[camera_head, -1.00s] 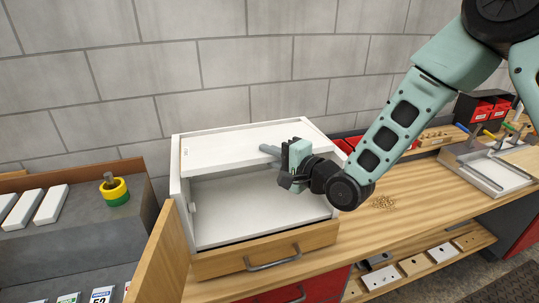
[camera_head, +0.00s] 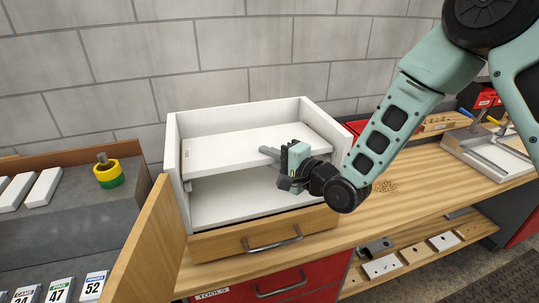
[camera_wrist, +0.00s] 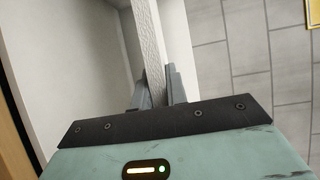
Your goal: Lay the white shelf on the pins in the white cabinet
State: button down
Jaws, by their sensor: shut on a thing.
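The white cabinet (camera_head: 173,150) stands on the workbench with its front open and a wooden drawer front (camera_head: 262,236) at its base. The white shelf (camera_head: 235,148) lies roughly level inside it, between the side walls, about midway up. My gripper (camera_head: 272,153) is shut on the shelf's front edge toward the right. In the wrist view the fingers (camera_wrist: 155,92) close on both faces of the shelf (camera_wrist: 148,45). The pins are not visible, so I cannot tell whether the shelf touches them.
A wooden door panel (camera_head: 150,245) stands open at the cabinet's left. A grey counter with white blocks (camera_head: 43,187) and a yellow-green roll (camera_head: 109,174) is farther left.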

jog(key=shift+f+b, duration=0.3)
jog(key=shift+b, duration=0.15)
dwell(0.6)
jog(key=c, duration=1.3)
grip_release()
jog(key=shift+f, duration=0.15)
jog(key=shift+r+p, duration=0.35)
jog(key=shift+p, duration=0.55)
jog(key=shift+g+h+p, duration=0.3)
jog(key=g+h+p, duration=0.1)
jog(key=p, duration=0.3)
jog(key=g+h+p, duration=0.2)
jog(key=p, duration=0.3)
jog(key=shift+s+d+r, duration=0.15)
jog(key=shift+r, duration=0.15)
